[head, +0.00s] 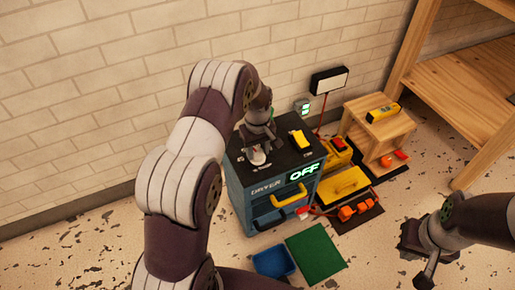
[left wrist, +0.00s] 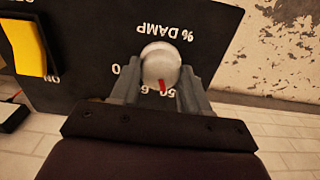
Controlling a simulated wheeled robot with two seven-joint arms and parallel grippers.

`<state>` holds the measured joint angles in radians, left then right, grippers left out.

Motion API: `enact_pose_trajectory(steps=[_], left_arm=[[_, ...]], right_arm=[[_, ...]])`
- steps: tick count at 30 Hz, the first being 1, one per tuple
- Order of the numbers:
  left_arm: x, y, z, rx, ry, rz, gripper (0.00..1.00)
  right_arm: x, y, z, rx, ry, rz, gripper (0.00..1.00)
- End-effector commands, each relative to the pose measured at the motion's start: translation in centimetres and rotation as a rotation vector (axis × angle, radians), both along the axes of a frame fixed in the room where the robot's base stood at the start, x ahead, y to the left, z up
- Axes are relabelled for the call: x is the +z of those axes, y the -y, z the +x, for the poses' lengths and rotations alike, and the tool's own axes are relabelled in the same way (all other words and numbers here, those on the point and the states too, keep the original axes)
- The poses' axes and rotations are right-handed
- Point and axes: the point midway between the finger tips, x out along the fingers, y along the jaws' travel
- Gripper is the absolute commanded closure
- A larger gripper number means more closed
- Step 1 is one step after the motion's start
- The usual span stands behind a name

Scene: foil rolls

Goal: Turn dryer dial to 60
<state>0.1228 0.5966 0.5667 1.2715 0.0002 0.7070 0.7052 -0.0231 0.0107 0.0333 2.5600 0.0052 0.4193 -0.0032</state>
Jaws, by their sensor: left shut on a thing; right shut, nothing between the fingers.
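The dryer (head: 240,192) is a blue cabinet with a black top, and its front display (head: 302,174) reads OFF in green. The dial (left wrist: 160,62) is a round pale knob on the black top, with a red pointer mark (left wrist: 162,87) toward the bottom of the left wrist view. Partly hidden numbers beside the mark look like 50 and 6; I cannot tell exactly which one it points at. My left gripper (head: 258,148) is shut on the dial from above, a finger on each side. My right gripper (head: 420,262) is shut and empty, apart at the lower right.
A yellow switch (head: 300,139) stands on the dryer top, with ON lettering beside it in the left wrist view. A green mat (head: 316,254) and a blue tray (head: 273,263) lie on the floor in front. A wooden stand (head: 380,128) and yellow box (head: 345,183) stand right.

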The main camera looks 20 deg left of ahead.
Motion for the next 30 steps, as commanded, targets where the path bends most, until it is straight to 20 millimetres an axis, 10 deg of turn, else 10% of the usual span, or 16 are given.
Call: enact_pose_trajectory(steps=[30], left_arm=[[0.2, 0.0, 0.0, -0.678, 0.0, 0.0, 0.85]], right_arm=[[7.7, 0.0, 0.0, 0.0, 0.0, 0.0, 1.0]])
